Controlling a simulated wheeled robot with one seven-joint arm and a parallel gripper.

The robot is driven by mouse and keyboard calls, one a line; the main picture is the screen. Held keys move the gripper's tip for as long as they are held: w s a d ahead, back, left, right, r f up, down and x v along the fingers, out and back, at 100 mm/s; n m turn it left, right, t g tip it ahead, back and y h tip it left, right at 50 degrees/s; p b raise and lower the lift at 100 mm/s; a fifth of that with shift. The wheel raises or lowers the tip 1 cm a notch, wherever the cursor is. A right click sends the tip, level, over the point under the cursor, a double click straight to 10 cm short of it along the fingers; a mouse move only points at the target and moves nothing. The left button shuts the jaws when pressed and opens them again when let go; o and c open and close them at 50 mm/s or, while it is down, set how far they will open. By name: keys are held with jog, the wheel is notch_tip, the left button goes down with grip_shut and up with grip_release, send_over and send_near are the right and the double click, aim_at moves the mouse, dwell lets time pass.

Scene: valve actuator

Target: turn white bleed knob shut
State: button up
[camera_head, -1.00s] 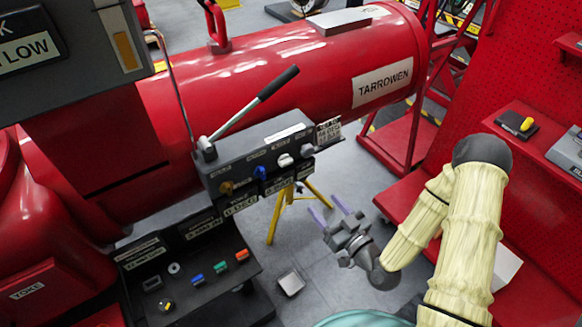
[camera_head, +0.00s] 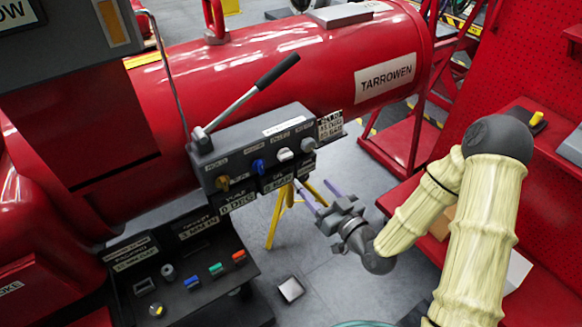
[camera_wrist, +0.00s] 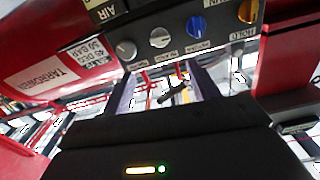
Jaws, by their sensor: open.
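The white knob (camera_head: 285,155) is third from the left on the front of the dark control box, between a blue knob (camera_head: 258,166) and a pale grey knob (camera_head: 308,145). In the wrist view the white knob (camera_wrist: 160,37) is above the space between my fingers. I cannot read its label or tell how far it is turned. My gripper (camera_head: 313,185) is open and empty, below and in front of the box, with its purple fingers pointing towards it. My gripper (camera_wrist: 160,75) touches no knob that I can see.
A brass-yellow knob (camera_head: 222,183) is at the box's left end. A long lever (camera_head: 250,95) rises above the box, in front of the red cylinder (camera_head: 320,55). A lower panel (camera_head: 190,270) with coloured buttons is at left. A yellow stand (camera_head: 278,215) is behind my gripper.

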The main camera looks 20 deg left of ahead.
aim_at(288, 157)
jog(key=p+x, duration=0.1)
jog(key=x, duration=1.2)
jog(key=shift+w+a, duration=0.1)
jog(key=shift+w, duration=0.05)
jog(key=shift+c, duration=0.2)
jog(key=c, duration=1)
